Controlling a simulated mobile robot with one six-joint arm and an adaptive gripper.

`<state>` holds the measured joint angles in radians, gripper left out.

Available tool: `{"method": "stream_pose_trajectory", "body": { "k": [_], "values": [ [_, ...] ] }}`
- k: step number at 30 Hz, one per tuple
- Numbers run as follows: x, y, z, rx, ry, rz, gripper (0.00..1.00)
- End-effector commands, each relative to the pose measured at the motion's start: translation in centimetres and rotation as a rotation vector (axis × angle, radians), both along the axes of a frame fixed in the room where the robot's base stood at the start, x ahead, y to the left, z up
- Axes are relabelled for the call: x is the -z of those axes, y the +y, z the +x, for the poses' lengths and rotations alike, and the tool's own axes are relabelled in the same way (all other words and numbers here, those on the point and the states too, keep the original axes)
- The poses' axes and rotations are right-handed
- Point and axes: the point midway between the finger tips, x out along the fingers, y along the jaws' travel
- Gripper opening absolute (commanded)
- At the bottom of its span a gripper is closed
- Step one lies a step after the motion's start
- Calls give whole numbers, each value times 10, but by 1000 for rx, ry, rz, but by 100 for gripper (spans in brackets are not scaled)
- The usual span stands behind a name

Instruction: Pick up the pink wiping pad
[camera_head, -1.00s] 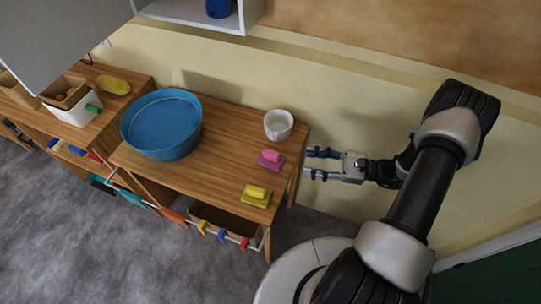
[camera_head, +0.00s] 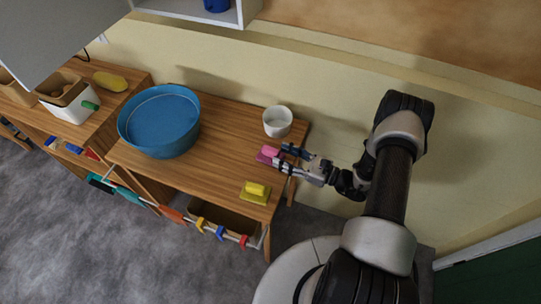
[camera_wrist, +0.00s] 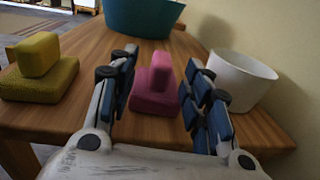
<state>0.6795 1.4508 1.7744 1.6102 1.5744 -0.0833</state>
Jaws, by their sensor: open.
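The pink wiping pad (camera_head: 268,153) lies near the right end of the wooden table (camera_head: 225,140), a pink slab with a raised handle block on top. In the wrist view the pink pad (camera_wrist: 157,90) stands between the two spread fingers, near their tips. My gripper (camera_head: 284,158) is open and empty, at the right edge of the table, with its fingers reaching toward the pad. The wrist view shows my gripper (camera_wrist: 158,75) with a gap on each side of the pad's handle. The head view partly hides the pad's right side behind the fingers.
A white bowl (camera_head: 278,121) stands just behind the pad, close to one finger. A yellow pad (camera_head: 256,191) lies at the table's front right corner. A large blue basin (camera_head: 160,122) stands at the left. Bare wood lies between basin and pads.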

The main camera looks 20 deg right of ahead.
Motion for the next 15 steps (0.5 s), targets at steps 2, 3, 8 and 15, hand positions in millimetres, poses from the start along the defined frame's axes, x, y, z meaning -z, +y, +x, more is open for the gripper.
{"method": "stream_pose_trajectory", "body": {
  "k": [2,3,8,15],
  "values": [
    [0,3,3,0,0,0,45],
    [0,5,4,0,0,0,45],
    [1,20,19,-5,-2,-1,45],
    [0,39,38,-1,0,0,45]
  ]
}}
